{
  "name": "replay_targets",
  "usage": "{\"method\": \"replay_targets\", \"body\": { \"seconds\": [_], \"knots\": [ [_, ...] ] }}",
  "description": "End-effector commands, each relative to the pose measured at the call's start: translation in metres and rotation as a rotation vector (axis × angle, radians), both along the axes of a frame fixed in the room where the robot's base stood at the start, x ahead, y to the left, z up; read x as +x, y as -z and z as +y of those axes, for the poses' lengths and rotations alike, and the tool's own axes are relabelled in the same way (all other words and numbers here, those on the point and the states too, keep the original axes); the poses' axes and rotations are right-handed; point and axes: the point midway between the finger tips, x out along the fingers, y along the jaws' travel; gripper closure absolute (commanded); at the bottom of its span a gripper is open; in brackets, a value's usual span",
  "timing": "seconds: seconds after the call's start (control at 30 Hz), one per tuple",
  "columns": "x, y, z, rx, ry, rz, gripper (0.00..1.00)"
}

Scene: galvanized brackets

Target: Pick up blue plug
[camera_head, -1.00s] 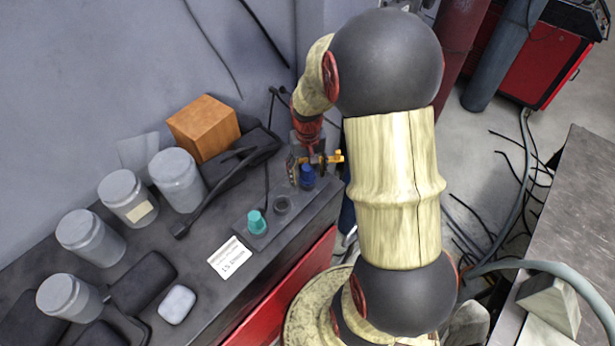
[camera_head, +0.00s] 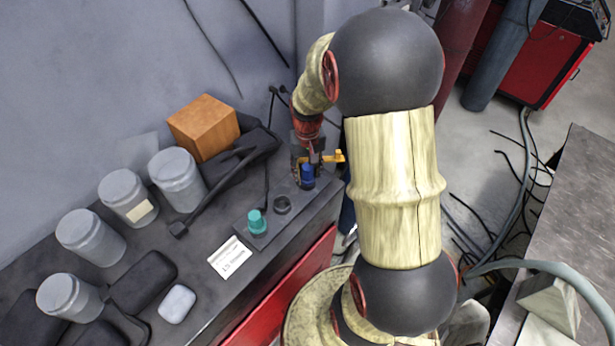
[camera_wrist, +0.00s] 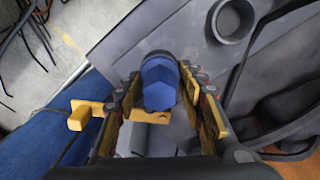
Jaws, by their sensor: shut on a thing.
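The blue plug (camera_head: 307,176) stands near the right end of the dark bench, below my gripper (camera_head: 308,168). In the wrist view the blue plug (camera_wrist: 160,82) sits between the two fingers of my gripper (camera_wrist: 160,95), which are shut on its sides. Its faceted top faces the wrist camera. Its lower end is mostly hidden, so I cannot tell whether it touches the board under it.
A teal plug (camera_head: 257,222) and an empty dark ring socket (camera_head: 282,204) are left of the blue plug. A white label card (camera_head: 230,257), several grey jars (camera_head: 128,198) and an orange-brown block (camera_head: 204,128) are on the bench. Black cable and tool lie behind.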

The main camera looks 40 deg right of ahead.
Motion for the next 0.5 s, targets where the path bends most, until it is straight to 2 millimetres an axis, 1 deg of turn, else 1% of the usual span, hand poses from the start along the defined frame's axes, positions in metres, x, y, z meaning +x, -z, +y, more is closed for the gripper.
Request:
{"method": "replay_targets", "body": {
  "seconds": [0.03, 0.13, 0.37, 0.5],
  "knots": [
    [0.0, -0.0001, 0.0, 0.0, 0.0, 0.0, 0.89],
    [0.0004, -0.0005, -0.0002, 0.0, 0.0, -0.001, 0.94],
    [0.0004, -0.001, -0.0002, 0.0, 0.0, -0.001, 0.94],
    [0.0011, -0.0066, -0.0005, -0.001, 0.0, -0.003, 0.94]
  ]
}}
